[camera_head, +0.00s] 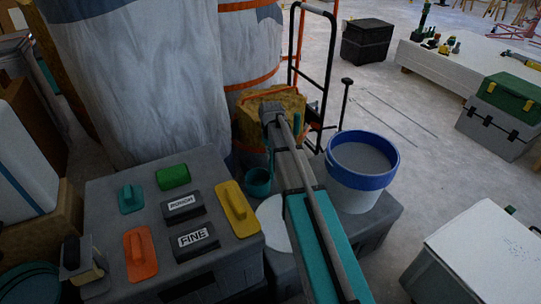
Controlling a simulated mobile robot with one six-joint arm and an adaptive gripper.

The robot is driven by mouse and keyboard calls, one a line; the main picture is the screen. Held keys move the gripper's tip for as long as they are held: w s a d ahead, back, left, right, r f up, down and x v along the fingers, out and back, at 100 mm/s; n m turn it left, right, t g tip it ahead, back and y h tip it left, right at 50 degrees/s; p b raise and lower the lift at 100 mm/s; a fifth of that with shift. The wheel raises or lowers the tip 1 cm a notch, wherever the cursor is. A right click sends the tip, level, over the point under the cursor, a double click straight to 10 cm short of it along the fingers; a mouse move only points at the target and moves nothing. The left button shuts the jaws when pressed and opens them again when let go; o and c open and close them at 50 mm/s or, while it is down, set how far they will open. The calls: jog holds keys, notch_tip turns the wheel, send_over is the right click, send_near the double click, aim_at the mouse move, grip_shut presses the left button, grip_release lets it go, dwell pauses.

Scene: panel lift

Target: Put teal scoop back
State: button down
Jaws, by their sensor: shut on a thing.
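The teal scoop (258,182) hangs below the far end of my arm, near the middle of the view, with its round cup at the bottom. My gripper (270,143) is small and partly hidden by my own arm; it appears shut on the scoop's upright handle. A white bucket with a blue rim (372,185) and grey contents stands to the right of my arm. The scoop is left of the bucket, apart from it, beside the yellow float. I cannot tell its exact height.
A grey case top (105,205) at left holds teal, green, orange and yellow hand tools and dark blocks, one marked FINE (195,240). A white round thing (275,222) lies beside my arm. Large wrapped columns (140,80) stand behind. Floor right of the bucket is open.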

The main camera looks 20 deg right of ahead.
jog(key=c, duration=0.6)
grip_release()
jog(key=shift+r, duration=0.15)
notch_tip(320, 180, up, 12)
jog(key=p, duration=1.2)
jog(key=shift+s, duration=0.1)
dwell(0.4)
jog(key=s+a, duration=0.2)
jog(key=s, duration=0.5)
jog(key=s+a+m, duration=0.1)
jog(key=s+a, duration=0.1)
jog(key=s, duration=0.6)
jog(key=s+a+m, duration=0.1)
jog(key=s+a, duration=0.1)
jog(key=s, duration=0.6)
jog(key=shift+a, duration=0.1)
